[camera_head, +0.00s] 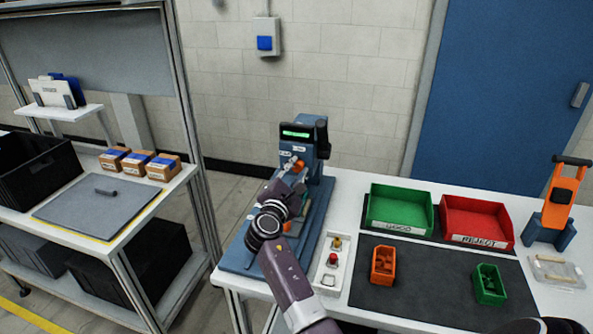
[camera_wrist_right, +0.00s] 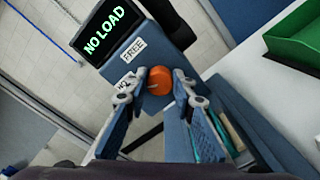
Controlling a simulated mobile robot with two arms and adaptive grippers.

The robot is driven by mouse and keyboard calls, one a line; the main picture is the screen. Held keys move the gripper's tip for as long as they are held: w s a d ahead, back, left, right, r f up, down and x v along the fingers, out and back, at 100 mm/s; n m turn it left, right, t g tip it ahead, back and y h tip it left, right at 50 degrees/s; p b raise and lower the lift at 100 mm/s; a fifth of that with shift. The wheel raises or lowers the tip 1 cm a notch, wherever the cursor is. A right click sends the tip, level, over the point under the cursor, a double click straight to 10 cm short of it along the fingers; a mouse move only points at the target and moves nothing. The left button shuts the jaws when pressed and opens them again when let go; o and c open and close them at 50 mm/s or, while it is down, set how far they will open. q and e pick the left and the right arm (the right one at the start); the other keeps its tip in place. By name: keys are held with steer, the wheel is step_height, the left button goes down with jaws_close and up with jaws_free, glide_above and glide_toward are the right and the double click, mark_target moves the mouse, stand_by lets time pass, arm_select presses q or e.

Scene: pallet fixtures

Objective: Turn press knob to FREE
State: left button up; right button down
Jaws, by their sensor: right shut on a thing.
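The blue press (camera_head: 318,140) stands at the left end of the white table, and its lit display (camera_wrist_right: 104,30) reads NO LOAD. The orange press knob (camera_wrist_right: 160,78) is on its front, below the FREE label (camera_wrist_right: 133,49). A second label (camera_wrist_right: 125,83), left of the knob, is partly hidden by a finger. A pale mark on the knob appears to point toward this second label, not FREE. My right gripper (camera_wrist_right: 160,88) is shut on the knob, one finger on each side; it also shows in the head view (camera_head: 291,176). My left gripper is not in view.
A white button box (camera_head: 332,262) lies right of the press base. Green (camera_head: 400,209) and red (camera_head: 476,222) bins stand further right, behind a dark mat (camera_head: 430,287) with small orange and green holders. A shelf bench with cartons (camera_head: 162,167) stands left, across a gap.

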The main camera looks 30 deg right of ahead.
steer(key=shift+f+m+b, duration=0.3)
steer(key=shift+m+b, duration=0.8)
steer(key=shift+b, duration=0.1)
steer(key=m+b, duration=0.5)
steer(key=shift+f+b, duration=0.15)
steer(key=shift+b, duration=0.15)
steer(key=m+b, duration=0.4)
steer(key=shift+m, duration=0.3)
steer(key=c, duration=1.6)
jaws_free()
steer(key=shift+s, duration=0.1)
steer(key=shift+r, duration=0.25)
steer(key=shift+r, duration=0.1)
